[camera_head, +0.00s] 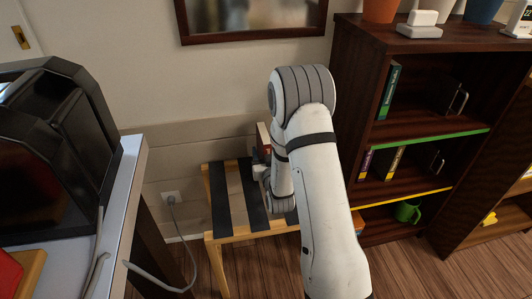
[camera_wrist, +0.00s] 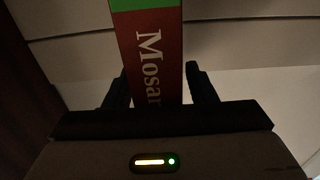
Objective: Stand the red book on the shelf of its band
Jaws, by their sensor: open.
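The red book (camera_wrist: 150,55) stands between the two dark fingers of my gripper (camera_wrist: 160,92) in the wrist view. It has a green band (camera_wrist: 145,4) at the top of its spine and pale lettering, partly hidden below. The fingers are open on either side of it; I cannot tell whether they touch it. In the head view a sliver of the red book (camera_head: 265,136) shows upright above the slatted stool, mostly hidden by my arm and gripper (camera_head: 259,168). The bookcase at right has a shelf with a green edge strip (camera_head: 432,138) and a lower one with a yellow strip (camera_head: 405,199).
The green-strip shelf holds a green book (camera_head: 389,91) and a bookend (camera_head: 457,100), with room between. A green mug (camera_head: 408,212) sits lower. A white-edged counter (camera_head: 112,195) is at left.

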